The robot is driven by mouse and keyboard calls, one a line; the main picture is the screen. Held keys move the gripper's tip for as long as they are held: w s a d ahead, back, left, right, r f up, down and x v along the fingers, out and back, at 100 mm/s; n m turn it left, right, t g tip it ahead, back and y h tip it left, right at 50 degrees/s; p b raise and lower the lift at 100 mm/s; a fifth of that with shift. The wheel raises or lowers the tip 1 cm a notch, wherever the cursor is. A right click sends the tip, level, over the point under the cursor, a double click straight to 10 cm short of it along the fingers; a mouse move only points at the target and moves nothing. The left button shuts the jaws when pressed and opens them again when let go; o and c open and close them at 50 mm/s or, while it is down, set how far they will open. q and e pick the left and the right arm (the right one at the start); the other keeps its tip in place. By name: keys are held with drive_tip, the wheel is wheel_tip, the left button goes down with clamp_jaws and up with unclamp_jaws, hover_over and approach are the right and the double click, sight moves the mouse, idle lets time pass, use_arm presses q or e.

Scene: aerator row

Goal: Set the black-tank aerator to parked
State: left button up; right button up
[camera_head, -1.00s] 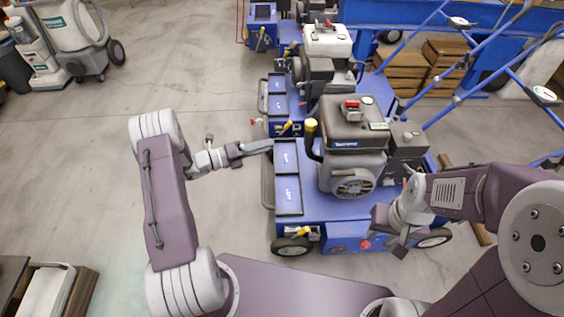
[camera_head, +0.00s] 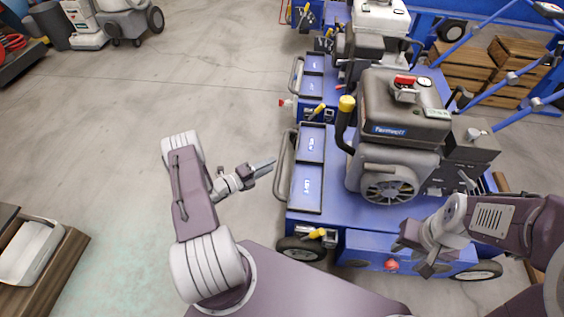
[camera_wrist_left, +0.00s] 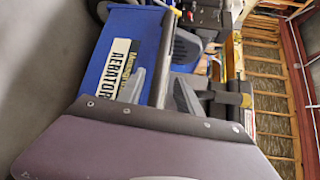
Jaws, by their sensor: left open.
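The black-tank aerator is the nearest machine, with a blue deck (camera_head: 350,215) and a black tank (camera_head: 405,112) with a red cap. A black lever with a yellow tip (camera_head: 346,106) rises upright at the tank's left side. A smaller yellow handle (camera_head: 317,233) sits low at the front left corner. My left gripper (camera_head: 272,164) is open and empty, just left of the deck's side rail. The left wrist view shows its two fingers (camera_wrist_left: 158,90) apart before a blue panel labelled AERATOR (camera_wrist_left: 122,62). My right gripper (camera_head: 424,262) hangs at the deck's front right; its jaws are unclear.
A similar aerator with a white tank (camera_head: 380,17) stands directly behind, with more blue machines beyond. Wooden crates (camera_head: 470,65) lie at the back right.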

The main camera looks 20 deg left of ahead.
sight(282, 160)
use_arm(q)
drive_tip(key=b+x, duration=0.1)
drive_tip(key=x, duration=0.1)
drive_tip(key=b+x, duration=0.1)
drive_tip(key=x, duration=0.2)
drive_tip(key=shift+w+d+f, duration=0.1)
drive_tip(key=shift+f, duration=0.15)
drive_tip(key=shift+w+d+r+b, duration=0.1)
drive_tip(key=shift+w+d+b, duration=0.2)
drive_tip(key=shift+w, duration=0.25)
clamp_jaws()
idle(0.5)
